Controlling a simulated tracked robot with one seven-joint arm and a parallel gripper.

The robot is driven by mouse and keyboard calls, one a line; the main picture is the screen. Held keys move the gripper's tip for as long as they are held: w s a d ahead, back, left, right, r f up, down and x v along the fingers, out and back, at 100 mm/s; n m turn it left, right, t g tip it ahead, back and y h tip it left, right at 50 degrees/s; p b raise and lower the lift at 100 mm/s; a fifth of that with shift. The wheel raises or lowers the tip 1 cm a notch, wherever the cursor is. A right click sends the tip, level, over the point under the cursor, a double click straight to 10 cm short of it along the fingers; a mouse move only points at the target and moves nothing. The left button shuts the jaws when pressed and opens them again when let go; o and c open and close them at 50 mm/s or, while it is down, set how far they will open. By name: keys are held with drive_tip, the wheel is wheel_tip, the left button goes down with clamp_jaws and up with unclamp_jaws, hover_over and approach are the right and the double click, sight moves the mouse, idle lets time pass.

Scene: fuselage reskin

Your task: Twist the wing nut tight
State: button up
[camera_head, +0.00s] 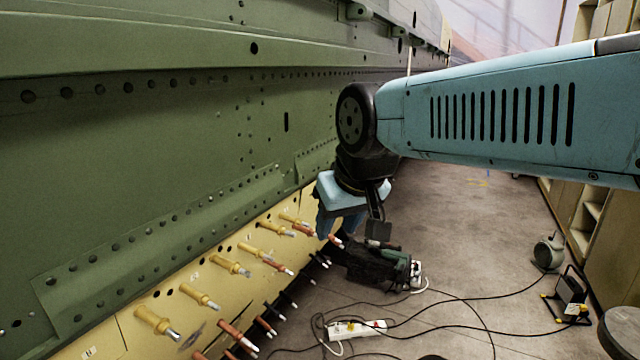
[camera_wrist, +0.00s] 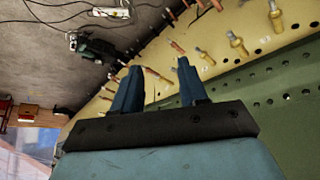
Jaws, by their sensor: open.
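No wing nut can be made out clearly in either view. Brass-coloured fasteners (camera_head: 230,264) and copper-coloured fasteners (camera_head: 236,335) stick out of the yellow skin panel (camera_head: 110,342) along the lower fuselage. My gripper (camera_wrist: 157,78) is open, its two blue fingers spread apart and empty. In the wrist view a copper fastener (camera_wrist: 158,76) shows between the fingers, beyond them; I cannot tell how near it is. In the head view my gripper (camera_head: 338,222) hangs beside the far end of the fastener row, partly hidden by my wrist.
The green fuselage (camera_head: 150,140) fills the left side. Black-bodied fasteners (camera_head: 287,298) stick out lower down. A dark green tool (camera_head: 385,262), a white power strip (camera_head: 356,328) and cables lie on the floor. A work lamp (camera_head: 570,296) stands at the right. The floor (camera_head: 460,225) beyond is clear.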

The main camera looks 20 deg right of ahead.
drive_tip(key=shift+w+a, duration=0.1)
drive_tip(key=shift+w, duration=0.05)
